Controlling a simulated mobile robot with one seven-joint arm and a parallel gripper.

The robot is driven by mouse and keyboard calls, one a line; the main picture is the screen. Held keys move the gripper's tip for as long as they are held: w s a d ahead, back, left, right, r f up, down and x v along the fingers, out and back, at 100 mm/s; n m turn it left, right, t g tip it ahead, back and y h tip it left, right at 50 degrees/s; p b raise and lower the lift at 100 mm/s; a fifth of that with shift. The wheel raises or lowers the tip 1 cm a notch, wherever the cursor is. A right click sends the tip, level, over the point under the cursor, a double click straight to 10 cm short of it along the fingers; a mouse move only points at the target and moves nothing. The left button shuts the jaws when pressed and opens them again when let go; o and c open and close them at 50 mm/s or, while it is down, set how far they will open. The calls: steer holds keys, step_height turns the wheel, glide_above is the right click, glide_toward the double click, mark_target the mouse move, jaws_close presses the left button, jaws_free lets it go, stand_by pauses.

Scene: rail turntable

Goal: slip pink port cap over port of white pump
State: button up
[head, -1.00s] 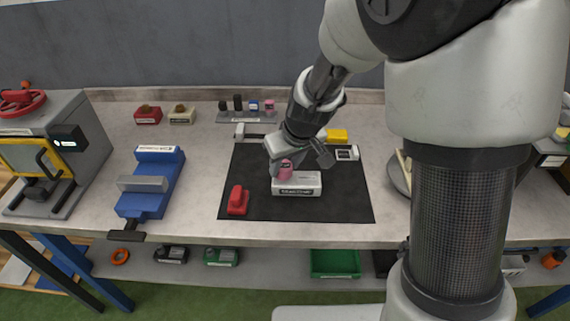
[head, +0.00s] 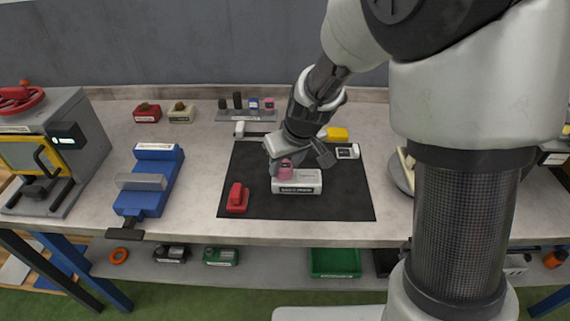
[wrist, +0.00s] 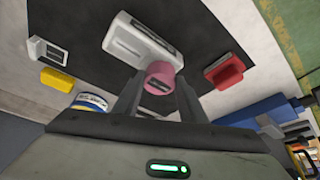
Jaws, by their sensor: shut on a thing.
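The white pump (head: 305,182) lies on the black mat (head: 337,207), its label facing the front. My gripper (head: 286,164) is shut on the pink port cap (head: 285,172), which is at the upper left part of the pump. In the wrist view the pink cap (wrist: 160,78) sits between the two fingers of my gripper (wrist: 158,90) and overlaps the end of the white pump (wrist: 128,42). The cap hides the port, so I cannot tell whether it is around it or only above it.
A red part (head: 237,198) lies left of the pump on the mat. A yellow block (head: 338,134) and a white boxed part (head: 347,152) are behind right. A blue vise (head: 148,186) stands at left. A rack (head: 247,116) with small caps is at the back. The mat's front right is clear.

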steer(key=shift+f+b, duration=0.5)
steer(key=shift+b, duration=0.05)
stand_by(0.4)
steer(key=o, duration=1.1)
steer(key=p+v, duration=0.3)
steer(key=v, duration=1.4)
steer(key=s+d+r+m+h+p, duration=0.1)
steer(key=s+d+r+p, duration=0.3)
steer(key=s, duration=0.4)
steer(key=s+d+r+m+t+h+p, duration=0.1)
steer(key=s+d+r+m+p, duration=0.3)
steer(key=s+d+r, duration=0.2)
step_height(320, 180, up, 3)
steer(key=shift+s+d+r+m+t, duration=0.15)
steer(key=shift+s+d+m+t, duration=0.15)
steer(key=shift+s, duration=0.85)
